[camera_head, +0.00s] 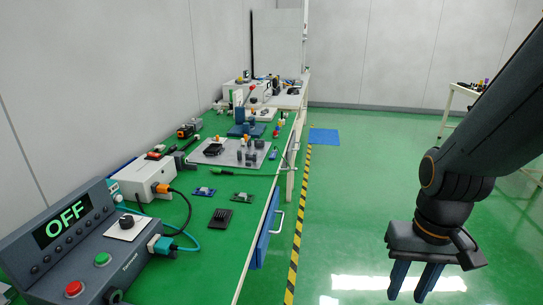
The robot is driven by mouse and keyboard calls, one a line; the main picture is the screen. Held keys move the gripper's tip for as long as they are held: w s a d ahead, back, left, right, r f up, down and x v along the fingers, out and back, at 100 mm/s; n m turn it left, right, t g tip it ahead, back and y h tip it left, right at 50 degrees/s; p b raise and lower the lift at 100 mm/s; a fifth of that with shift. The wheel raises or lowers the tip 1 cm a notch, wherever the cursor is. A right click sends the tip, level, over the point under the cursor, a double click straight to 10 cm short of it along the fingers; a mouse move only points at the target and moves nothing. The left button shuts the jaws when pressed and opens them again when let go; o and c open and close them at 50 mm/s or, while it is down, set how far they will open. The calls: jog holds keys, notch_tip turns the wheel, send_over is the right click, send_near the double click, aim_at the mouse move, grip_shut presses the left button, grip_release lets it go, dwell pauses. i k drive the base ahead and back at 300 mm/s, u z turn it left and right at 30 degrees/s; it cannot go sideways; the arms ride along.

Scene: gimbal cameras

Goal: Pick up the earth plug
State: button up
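My gripper (412,284) hangs over the green floor at the right, fingers pointing down. Its two blue fingers stand apart with nothing between them. It is well away from the workbench (212,265) on the left. I cannot tell for sure which plug is the earth plug. A teal plug (158,245) sits in the side of the dark grey control box (75,245) and has a teal cable. An orange plug (163,187) sits at the white box (142,178) with a black cable. A dark handle-like piece with a green end (197,173) lies further back.
The control box shows OFF and has red and green buttons. Small circuit boards (202,191) and a black part (220,217) lie on the bench. A grey plate (230,153) carries several parts. The floor between bench and gripper is clear, with a striped line (298,230).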

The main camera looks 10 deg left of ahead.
aim_at(216, 171)
jog(key=z, duration=0.05)
jog(key=i, duration=1.1)
jog(key=u, duration=0.85)
jog(key=i, duration=0.8)
jog(key=u, duration=0.65)
